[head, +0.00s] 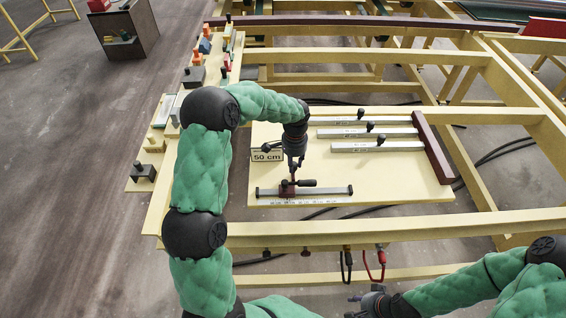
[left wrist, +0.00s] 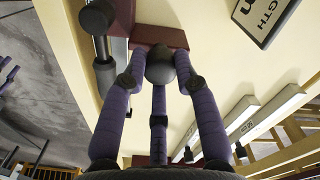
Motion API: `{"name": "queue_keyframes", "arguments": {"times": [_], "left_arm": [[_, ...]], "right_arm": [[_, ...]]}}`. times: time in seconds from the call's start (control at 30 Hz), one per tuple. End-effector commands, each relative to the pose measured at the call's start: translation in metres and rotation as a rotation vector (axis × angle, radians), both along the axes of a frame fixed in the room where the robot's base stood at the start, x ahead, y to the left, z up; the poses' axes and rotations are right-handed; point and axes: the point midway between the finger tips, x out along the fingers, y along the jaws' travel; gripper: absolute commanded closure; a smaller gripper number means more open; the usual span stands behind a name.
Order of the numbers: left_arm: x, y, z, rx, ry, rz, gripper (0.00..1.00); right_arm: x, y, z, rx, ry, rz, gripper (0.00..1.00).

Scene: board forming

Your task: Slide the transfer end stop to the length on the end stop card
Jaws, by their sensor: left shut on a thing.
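The transfer end stop is a dark red block (head: 287,189) with a dark knob and a black side handle (head: 306,182). It sits on a dark rail (head: 335,191) near the rail's left part, above a white scale (head: 300,201) whose marks are too small to read. The end stop card (head: 267,156) reads "50 cm". My left gripper (head: 292,179) comes down over the block, shut on its knob. In the left wrist view, my purple fingers close around the round dark knob (left wrist: 160,64) above the red block (left wrist: 165,35). My right gripper (head: 368,301) is low in the head view; its fingers are unclear.
Several grey bars with black knobs (head: 365,133) lie on the pale board (head: 400,180), against a dark red strip (head: 432,147). Yellow frame beams (head: 400,228) surround the board. Blocks and tools line the ledge (head: 140,185) at left. The rail's right part is clear.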

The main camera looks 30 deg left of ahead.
Motion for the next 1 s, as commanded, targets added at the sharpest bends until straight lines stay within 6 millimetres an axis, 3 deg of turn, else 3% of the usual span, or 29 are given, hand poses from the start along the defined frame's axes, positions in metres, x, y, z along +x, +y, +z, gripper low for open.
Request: {"name": "queue_keyframes", "arguments": {"times": [0.1,0.23,0.6,0.63,0.7,1.0], "left_arm": [[0.017,-0.027,0.001,-0.002,-0.004,-0.004,1.00],[0.027,-0.044,0.001,0.000,-0.003,-0.002,1.00],[0.031,-0.049,0.001,0.000,-0.005,0.002,1.00],[0.031,-0.049,0.001,0.000,-0.005,0.002,0.65],[0.031,-0.049,0.001,-0.001,-0.004,0.001,0.47],[0.030,-0.049,0.001,0.000,-0.002,0.000,0.47]], "right_arm": [[0.000,0.000,0.001,0.000,0.000,0.000,0.60],[0.000,0.000,0.002,0.000,0.000,0.000,0.60],[0.000,0.000,0.002,0.000,0.000,0.000,0.60],[0.000,0.000,0.002,0.000,0.000,0.000,0.60],[0.000,0.000,0.002,0.000,0.000,0.000,0.60],[0.000,0.000,0.002,0.000,0.000,0.000,0.60]]}}
